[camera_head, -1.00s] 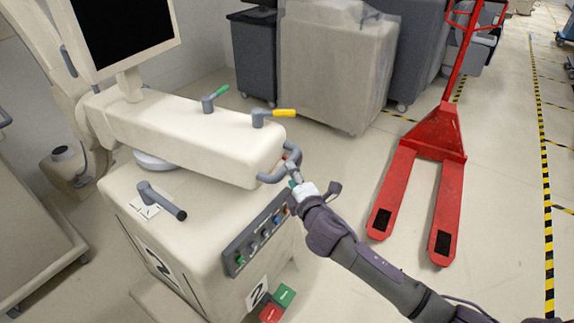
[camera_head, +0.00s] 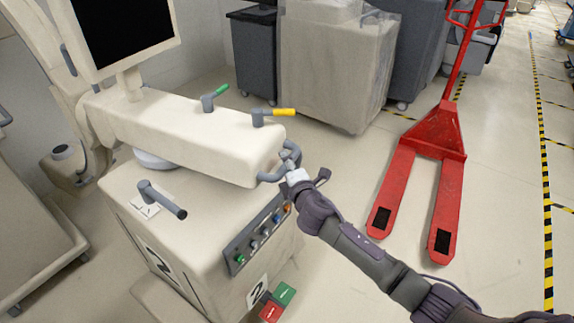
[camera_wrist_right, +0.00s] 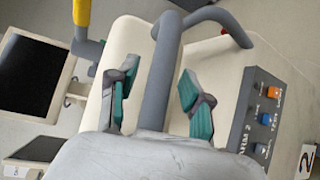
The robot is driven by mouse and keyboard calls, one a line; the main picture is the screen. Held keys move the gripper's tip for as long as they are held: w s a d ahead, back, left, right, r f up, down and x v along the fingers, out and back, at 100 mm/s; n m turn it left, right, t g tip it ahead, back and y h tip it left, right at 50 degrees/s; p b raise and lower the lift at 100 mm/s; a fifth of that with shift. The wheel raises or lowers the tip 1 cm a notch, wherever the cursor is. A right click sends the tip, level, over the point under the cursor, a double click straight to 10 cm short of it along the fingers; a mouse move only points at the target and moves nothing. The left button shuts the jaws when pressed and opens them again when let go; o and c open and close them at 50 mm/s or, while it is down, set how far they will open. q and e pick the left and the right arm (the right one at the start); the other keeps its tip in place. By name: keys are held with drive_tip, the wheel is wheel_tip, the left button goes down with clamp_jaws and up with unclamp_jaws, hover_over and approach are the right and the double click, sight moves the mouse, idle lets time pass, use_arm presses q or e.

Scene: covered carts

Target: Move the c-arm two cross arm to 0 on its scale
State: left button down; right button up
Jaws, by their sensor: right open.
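The c-arm two has a beige base (camera_head: 190,225) marked with a 2 and a long beige cross arm (camera_head: 190,135) on top. A grey handle (camera_head: 275,176) loops from the cross arm's front end. My right gripper (camera_head: 291,160) is at this handle. In the right wrist view the open right gripper (camera_wrist_right: 152,103) has its teal-padded fingers on either side of the grey handle bar (camera_wrist_right: 160,80), with gaps visible. Green-tipped (camera_head: 210,100) and yellow-tipped (camera_head: 272,115) levers stand on the cross arm. I cannot read a scale. My left gripper is not in view.
A control panel (camera_head: 256,236) with knobs is on the base's side, with red and green pedals (camera_head: 278,300) at the floor. A red pallet jack (camera_head: 436,140) stands right. Covered carts (camera_head: 335,65) stand behind. Floor between the pallet jack and base is clear.

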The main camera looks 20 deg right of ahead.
clamp_jaws()
